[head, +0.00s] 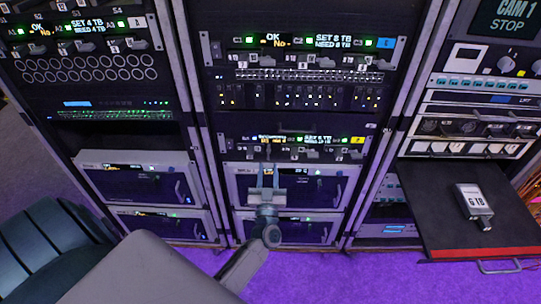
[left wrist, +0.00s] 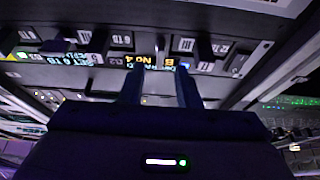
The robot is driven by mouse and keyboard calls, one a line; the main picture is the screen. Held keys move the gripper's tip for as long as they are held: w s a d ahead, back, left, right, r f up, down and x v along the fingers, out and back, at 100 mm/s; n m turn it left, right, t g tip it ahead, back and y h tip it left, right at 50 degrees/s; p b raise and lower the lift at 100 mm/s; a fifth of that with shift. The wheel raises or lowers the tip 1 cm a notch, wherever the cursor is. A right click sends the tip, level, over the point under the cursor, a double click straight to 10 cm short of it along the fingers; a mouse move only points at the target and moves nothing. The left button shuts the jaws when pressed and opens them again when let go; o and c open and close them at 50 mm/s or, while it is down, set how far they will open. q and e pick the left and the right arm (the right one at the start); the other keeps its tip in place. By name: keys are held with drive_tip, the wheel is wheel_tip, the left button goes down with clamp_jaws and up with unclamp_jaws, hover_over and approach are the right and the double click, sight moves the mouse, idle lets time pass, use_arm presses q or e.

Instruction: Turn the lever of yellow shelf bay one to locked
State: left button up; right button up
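The shelf with the yellow tag (head: 356,140) is in the lower part of the middle rack. It has lit displays (head: 318,140) and a row of small dark levers below them. My left gripper (head: 267,168) is in front of its left half, fingers pointing at the rack. The fingers are apart with nothing between them. In the left wrist view, the gripper (left wrist: 160,85) shows the same gap, below an amber-lit display (left wrist: 151,64) whose text is upside down. Levers and tags show above the fingertips. Bay one's lever position is too small to read, and contact cannot be told.
A blue-tagged shelf (head: 385,43) is higher in the middle rack. Grey-framed units (head: 335,187) sit below the yellow shelf. At right, a black pull-out tray (head: 440,215) sticks out with a 6 TB drive (head: 473,202) on it. Purple floor (head: 370,275) lies in front.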

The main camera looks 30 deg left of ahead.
use_arm(q)
drive_tip(key=shift+p+x, duration=0.3)
drive_tip(key=shift+x, duration=2.05)
use_arm(e)
drive_tip(key=shift+s+f, duration=0.2)
drive_tip(key=shift+s, duration=1)
use_arm(q)
drive_tip(key=shift+c, duration=0.2)
drive_tip(key=shift+f, duration=0.1)
clamp_jaws()
